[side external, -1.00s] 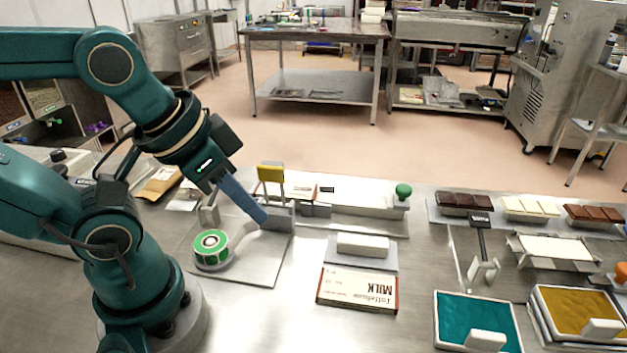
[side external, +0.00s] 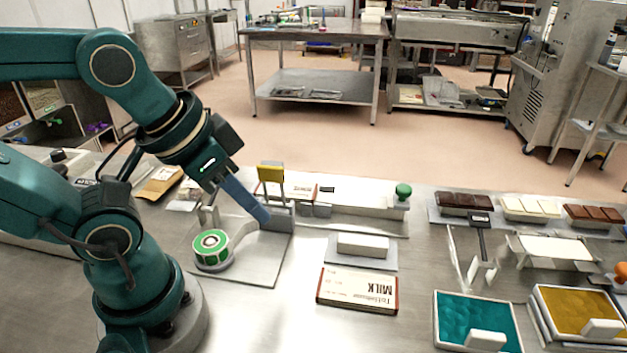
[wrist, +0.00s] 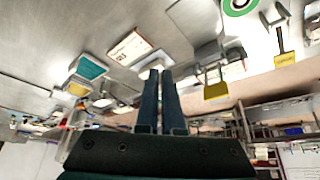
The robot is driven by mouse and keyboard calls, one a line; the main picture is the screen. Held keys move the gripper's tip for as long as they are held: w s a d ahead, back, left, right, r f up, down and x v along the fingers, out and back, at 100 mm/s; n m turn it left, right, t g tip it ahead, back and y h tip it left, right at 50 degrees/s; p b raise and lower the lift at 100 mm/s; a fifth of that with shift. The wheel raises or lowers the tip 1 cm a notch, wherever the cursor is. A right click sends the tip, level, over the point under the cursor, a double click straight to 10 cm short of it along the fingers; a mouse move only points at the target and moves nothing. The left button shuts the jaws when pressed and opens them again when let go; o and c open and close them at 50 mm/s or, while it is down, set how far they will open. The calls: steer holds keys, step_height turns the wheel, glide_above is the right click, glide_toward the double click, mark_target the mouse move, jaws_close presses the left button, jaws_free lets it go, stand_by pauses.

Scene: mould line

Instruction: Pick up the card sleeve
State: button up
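The card sleeve (side external: 357,290) is a flat white box with brown ends, printed MILK. It lies flat on the steel table at the front centre, and shows at upper left in the wrist view (wrist: 130,47). My gripper (side external: 267,220) is well to the left of the sleeve and higher, its fingers angled down to the right over a grey plate. In the wrist view my gripper's fingers (wrist: 160,74) lie close together with only a thin line between them. They appear shut and hold nothing. The sleeve is clear of them and not hidden.
A white block (side external: 362,245) on a grey base stands just behind the sleeve. A green-and-white roll (side external: 211,245) and an upright with a yellow top (side external: 270,174) stand near my gripper. A teal-filled tray (side external: 477,318) lies to the right. Bare table lies left of the sleeve.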

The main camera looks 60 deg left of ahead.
steer(key=o, duration=1.4)
steer(key=shift+c, duration=0.2)
steer(key=shift+r, duration=0.1)
step_height(320, 180, up, 5)
steer(key=w+a+r+n+g, duration=0.2)
steer(key=w+a+r+n, duration=0.25)
steer(key=w+n, duration=0.45)
steer(key=n+g, duration=0.4)
steer(key=n, duration=1.4)
glide_above(290, 188)
step_height(290, 188, down, 5)
step_height(290, 188, down, 17)
steer(key=shift+f, duration=0.1)
